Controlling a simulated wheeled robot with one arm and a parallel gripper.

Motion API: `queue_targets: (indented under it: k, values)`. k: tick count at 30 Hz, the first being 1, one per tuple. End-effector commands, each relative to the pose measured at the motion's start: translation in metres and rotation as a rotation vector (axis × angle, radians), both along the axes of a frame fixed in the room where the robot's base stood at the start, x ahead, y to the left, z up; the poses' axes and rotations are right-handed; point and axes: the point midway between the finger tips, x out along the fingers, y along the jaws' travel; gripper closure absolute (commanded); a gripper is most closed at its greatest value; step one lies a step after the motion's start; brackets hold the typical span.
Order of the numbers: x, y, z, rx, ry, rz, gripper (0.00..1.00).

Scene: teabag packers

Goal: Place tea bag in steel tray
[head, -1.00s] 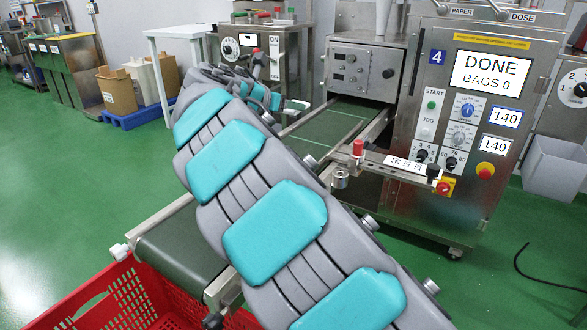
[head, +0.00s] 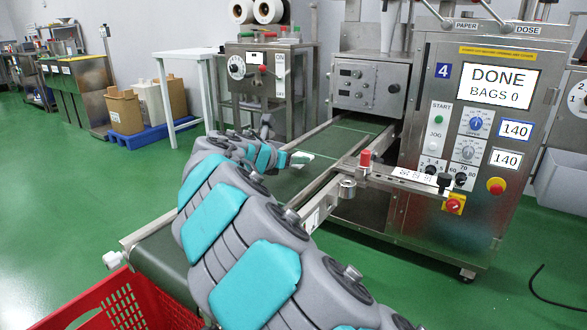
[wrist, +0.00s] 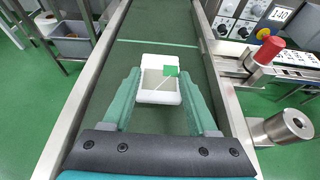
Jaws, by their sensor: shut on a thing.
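My gripper (wrist: 159,88) has two green fingers, closed on the sides of a white tea bag (wrist: 158,95) with a small green tag (wrist: 170,70). In the wrist view the bag is over the dark green conveyor belt (wrist: 150,28); I cannot tell its height above it. In the head view the gripper (head: 287,160) is at the end of my arm, over the belt (head: 335,145), with the white bag (head: 301,158) at its tip. I cannot make out a steel tray in either view.
Metal side rails edge the belt. A packing machine (head: 470,140) reading "DONE BAGS 0" stands at right. A red knob (head: 365,157) and a steel cylinder (head: 347,190) are beside the belt. A red crate (head: 110,305) is at the near end; a white table (head: 185,60) stands behind.

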Motion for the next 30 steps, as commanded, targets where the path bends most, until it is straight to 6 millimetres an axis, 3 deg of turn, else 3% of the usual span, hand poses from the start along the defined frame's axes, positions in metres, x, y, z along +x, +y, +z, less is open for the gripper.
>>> queue_targets:
  k: [5, 16, 17, 24, 30]
  values:
    - [0.000, 0.000, -0.023, 0.000, 0.000, -0.001, 0.91]
    - [0.000, 0.000, -0.026, -0.001, 0.002, -0.001, 0.91]
    - [0.000, 0.000, -0.026, -0.001, 0.002, -0.001, 0.38]
    - [0.000, 0.000, -0.026, 0.000, 0.001, -0.001, 0.11]
    - [0.000, 0.000, -0.026, 0.000, 0.001, -0.001, 0.11]
